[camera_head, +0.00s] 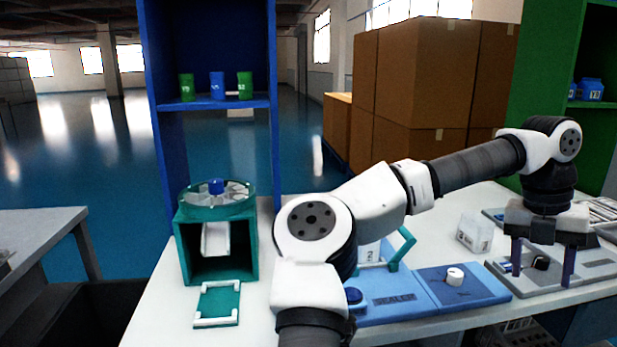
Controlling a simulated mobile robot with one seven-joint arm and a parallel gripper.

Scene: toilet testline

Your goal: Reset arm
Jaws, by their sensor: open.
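My gripper (541,262) is at the right, pointing down with its two fingers spread apart. It is open, and I see nothing held in it. The fingers are over a grey panel (599,270) with a small black knob (541,263) that shows between them. I cannot tell whether the fingers touch the panel. My white and black arm reaches from the bottom middle up and across to the right, and hides part of the bench.
A green dispenser (183,250) with a blue-knobbed top stands left on the white bench (165,318). A blue sealer panel (400,306), a blue panel with a white knob (455,277) and a clear box (474,233) lie right. A blue shelf (160,100) holds cups; brown boxes (405,85) stand behind.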

